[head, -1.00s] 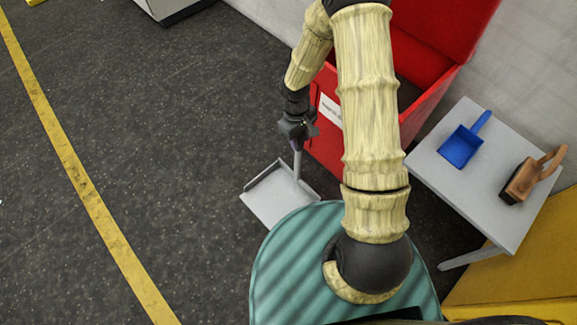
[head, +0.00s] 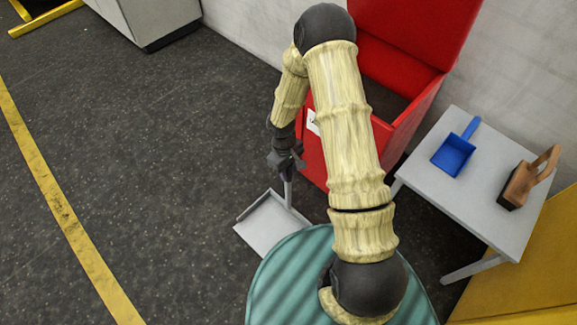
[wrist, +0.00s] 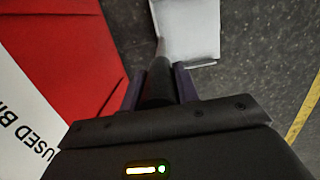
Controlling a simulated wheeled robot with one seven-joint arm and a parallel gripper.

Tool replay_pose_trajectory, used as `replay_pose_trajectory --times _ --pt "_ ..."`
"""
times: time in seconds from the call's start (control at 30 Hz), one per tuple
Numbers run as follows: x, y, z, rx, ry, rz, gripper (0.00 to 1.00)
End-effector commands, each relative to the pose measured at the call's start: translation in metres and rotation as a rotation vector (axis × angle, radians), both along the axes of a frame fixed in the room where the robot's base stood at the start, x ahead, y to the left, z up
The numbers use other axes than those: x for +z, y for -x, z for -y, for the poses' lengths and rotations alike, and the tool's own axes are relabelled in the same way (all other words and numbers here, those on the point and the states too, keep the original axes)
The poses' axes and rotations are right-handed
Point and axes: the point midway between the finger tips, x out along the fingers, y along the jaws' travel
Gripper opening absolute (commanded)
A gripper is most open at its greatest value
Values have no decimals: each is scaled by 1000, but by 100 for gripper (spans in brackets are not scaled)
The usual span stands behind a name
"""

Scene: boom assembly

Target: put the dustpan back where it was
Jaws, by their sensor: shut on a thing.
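A grey dustpan (head: 268,226) with an upright handle hangs from my gripper (head: 286,168), its wide pan low near the dark floor. Whether it touches the floor I cannot tell. My gripper is shut on its handle. In the wrist view the pan (wrist: 188,30) lies beyond the gripper (wrist: 160,86), whose two fingers close on the dark handle. Part of the pan's near side is hidden behind my own base in the head view.
A red open-lidded bin (head: 312,160) stands right behind my gripper, against the wall. A grey table (head: 480,220) at right bears a blue dustpan (head: 453,155) and a wooden brush (head: 525,182). A grey cabinet (head: 150,22) stands at the back. Floor at left, with a yellow line (head: 62,205), is clear.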

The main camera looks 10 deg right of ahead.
Motion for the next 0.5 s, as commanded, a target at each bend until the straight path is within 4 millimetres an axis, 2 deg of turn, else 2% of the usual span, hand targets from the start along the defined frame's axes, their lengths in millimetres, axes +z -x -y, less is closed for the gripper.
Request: replay_pose_trajectory --times 0.07,0.47,0.5 --pt "-6 -1 -1 0 0 2 0" --pt "-8 -1 -1 0 -1 3 0" --pt "-9 0 0 0 -1 1 33"
